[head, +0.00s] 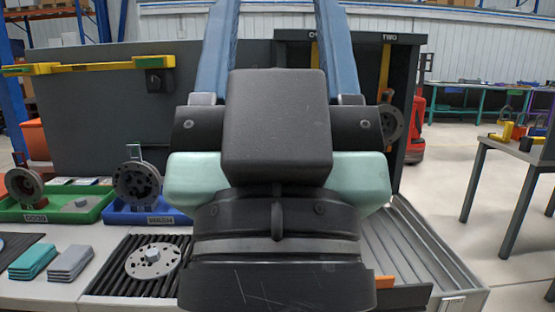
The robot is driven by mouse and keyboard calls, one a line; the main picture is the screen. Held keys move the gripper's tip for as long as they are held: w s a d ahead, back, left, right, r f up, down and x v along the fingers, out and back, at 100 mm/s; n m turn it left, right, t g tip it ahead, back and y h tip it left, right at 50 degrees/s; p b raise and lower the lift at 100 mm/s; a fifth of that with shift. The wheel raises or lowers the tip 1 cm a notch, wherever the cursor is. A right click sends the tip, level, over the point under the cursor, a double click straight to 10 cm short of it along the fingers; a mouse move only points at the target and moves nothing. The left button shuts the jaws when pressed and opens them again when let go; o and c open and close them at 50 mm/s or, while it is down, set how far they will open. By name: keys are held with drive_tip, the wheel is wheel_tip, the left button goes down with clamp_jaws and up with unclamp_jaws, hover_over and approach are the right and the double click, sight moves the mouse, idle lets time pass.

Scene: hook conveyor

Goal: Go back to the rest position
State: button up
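My own arm fills the middle of the head view, a large black link with pale green parts at its sides. My gripper and its fingertips do not show, so I cannot see whether it holds anything. The arm covers the centre of the table and much of the grey cabinet (290,50) behind it. The rest position itself is not marked by anything in view.
A green tray (98,212) and a blue tray (118,217) stand at left with dark discs. A lighter disc (153,258) lies on a black ribbed mat (103,285). A yellow rail (95,65) is above. Open floor (455,235) lies at right, before a table (515,147).

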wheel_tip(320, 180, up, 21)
drive_tip(key=p, duration=1.9)
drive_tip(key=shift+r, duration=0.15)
